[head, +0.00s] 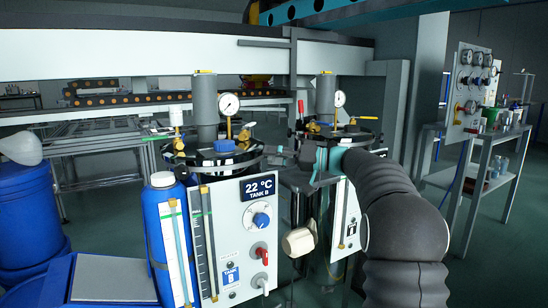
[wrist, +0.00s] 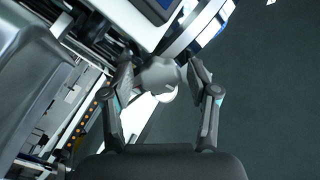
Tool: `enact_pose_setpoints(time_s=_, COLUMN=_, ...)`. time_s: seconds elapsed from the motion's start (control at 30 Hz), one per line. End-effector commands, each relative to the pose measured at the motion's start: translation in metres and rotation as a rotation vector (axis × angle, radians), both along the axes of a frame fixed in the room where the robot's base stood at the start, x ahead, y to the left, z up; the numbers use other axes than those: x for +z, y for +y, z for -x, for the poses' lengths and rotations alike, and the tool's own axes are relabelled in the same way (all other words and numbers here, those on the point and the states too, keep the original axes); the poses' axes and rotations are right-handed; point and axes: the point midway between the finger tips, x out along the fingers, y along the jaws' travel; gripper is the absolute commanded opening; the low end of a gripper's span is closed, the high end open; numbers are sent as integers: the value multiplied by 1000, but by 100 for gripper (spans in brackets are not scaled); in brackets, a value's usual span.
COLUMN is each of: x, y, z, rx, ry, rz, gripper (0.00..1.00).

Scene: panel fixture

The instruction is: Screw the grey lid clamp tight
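The grey lid clamp knob (wrist: 160,76) shows in the wrist view between the two fingers of my gripper (wrist: 161,68). The left finger lies right against its side and the right finger is very close to it. Whether both press on it I cannot tell. In the head view my gripper (head: 290,157) reaches leftward to the rim of the tank B lid (head: 205,161), where a dark grey clamp arm (head: 272,150) sticks out. My gripper hides part of the clamp there.
The tank B panel (head: 262,213) with dials and knobs stands below the lid. A blue cylinder (head: 163,225) is at its left. A second tank with a gauge (head: 339,99) is close behind my gripper. A shelf (head: 480,185) stands at right; floor before it is clear.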

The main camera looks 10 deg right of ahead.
Motion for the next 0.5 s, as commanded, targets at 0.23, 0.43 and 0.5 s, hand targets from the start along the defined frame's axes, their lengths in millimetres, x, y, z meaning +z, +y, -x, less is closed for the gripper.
enact_pose_setpoints(time_s=0.23, x=0, y=0, z=0, rx=0, ry=0, rz=0, gripper=3)
enact_pose_setpoints(time_s=0.43, x=1, y=0, z=0, rx=0, ry=61, rz=-29, gripper=3)
enact_pose_setpoints(time_s=0.5, x=1, y=0, z=0, rx=0, ry=94, rz=-44, gripper=3)
